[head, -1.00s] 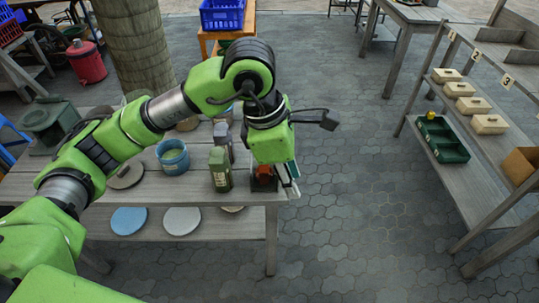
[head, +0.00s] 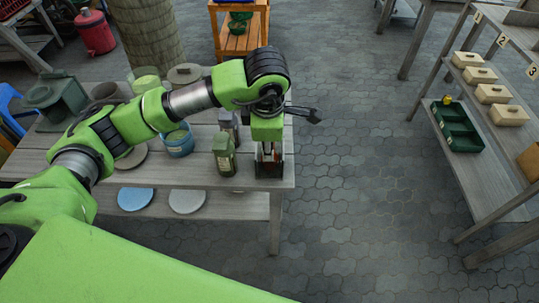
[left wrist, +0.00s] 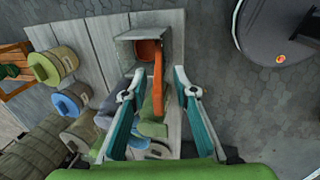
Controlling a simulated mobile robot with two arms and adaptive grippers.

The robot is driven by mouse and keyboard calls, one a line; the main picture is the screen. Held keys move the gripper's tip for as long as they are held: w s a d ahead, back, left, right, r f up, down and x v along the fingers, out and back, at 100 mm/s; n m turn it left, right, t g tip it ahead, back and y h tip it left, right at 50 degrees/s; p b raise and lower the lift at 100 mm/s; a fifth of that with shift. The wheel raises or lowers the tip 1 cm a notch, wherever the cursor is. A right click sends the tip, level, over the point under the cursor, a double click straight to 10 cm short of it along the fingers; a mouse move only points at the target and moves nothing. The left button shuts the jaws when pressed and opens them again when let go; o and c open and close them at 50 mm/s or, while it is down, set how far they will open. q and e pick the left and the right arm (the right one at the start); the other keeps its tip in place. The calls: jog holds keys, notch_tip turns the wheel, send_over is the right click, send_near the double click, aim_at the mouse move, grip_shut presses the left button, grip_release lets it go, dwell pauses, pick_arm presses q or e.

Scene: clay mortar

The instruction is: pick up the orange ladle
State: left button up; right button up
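The orange ladle (left wrist: 158,88) stands with its bowl down in a square grey holder (left wrist: 126,46) in the left wrist view. Its handle rises toward the camera. My left gripper (left wrist: 159,74) is open, with one teal finger on each side of the handle and visible gaps between. In the head view my left gripper (head: 269,150) points down over the dark holder (head: 269,171) at the table's front right corner. There the ladle is mostly hidden by the gripper. My right gripper is not in view.
A green bottle-like container (head: 224,155) and a grey one (head: 229,125) stand just left of the holder. A blue bucket (head: 179,140) is farther left on the wooden table (head: 200,180). A shelf with several lidded boxes (head: 495,94) stands right, across open paving.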

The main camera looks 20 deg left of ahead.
pick_arm(q)
jog(key=p+x, duration=0.1)
jog(key=x, duration=0.2)
jog(key=shift+w+d+f, duration=0.1)
jog(key=shift+w+f, duration=0.1)
jog(key=shift+f, duration=0.25)
grip_shut()
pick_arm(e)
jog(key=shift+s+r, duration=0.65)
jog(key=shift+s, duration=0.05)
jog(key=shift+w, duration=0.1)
pick_arm(q)
jog(key=shift+w+r, duration=0.1)
jog(key=shift+r, duration=0.2)
jog(key=v, duration=0.3)
jog(key=w+b+v, duration=0.1)
jog(key=v, duration=0.2)
jog(key=w+b+v, duration=0.1)
jog(key=v, duration=0.2)
jog(key=shift+s+a+r, duration=0.15)
jog(key=shift+a+r, duration=0.15)
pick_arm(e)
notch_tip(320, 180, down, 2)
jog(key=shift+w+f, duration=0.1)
